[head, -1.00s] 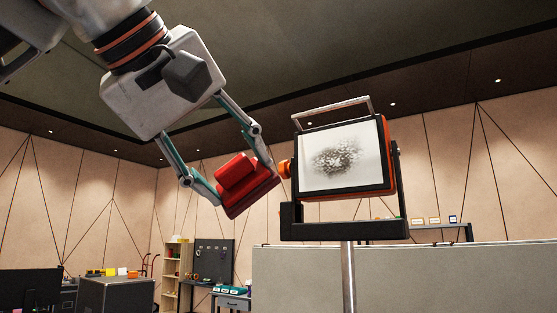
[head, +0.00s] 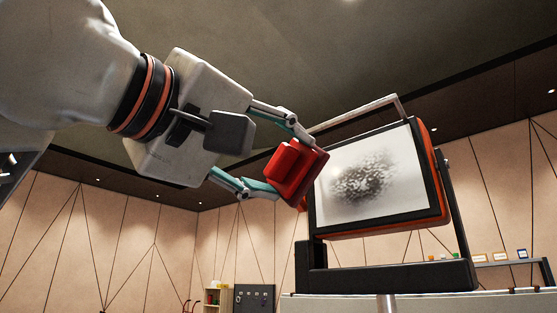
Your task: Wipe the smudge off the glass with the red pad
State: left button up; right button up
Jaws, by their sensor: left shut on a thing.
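The red pad (head: 291,167) is held between the fingertips of my left gripper (head: 283,163), which is shut on it. The pad overlaps the left edge of the framed glass (head: 405,193) in the head view; I cannot tell whether it touches. The glass is a pale panel in a black and orange housing with a handle on top, tilted on a dark bracket. A grey, speckled smudge (head: 362,184) sits near the middle of the glass, just right of the pad. My right gripper is not in view.
A shelf (head: 216,298) and dark cabinet (head: 254,298) are far back.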

aim_at(290, 168)
pick_arm(q)
jog(key=x, duration=0.3)
jog(key=shift+s+d+f, duration=0.1)
jog(key=shift+d+f, duration=0.05)
jog(key=shift+p+x, duration=0.4)
jog(key=shift+x, duration=0.65)
jog(key=shift+x, duration=1)
jog(key=shift+s+d+f, duration=0.15)
jog(key=shift+d+f, duration=0.05)
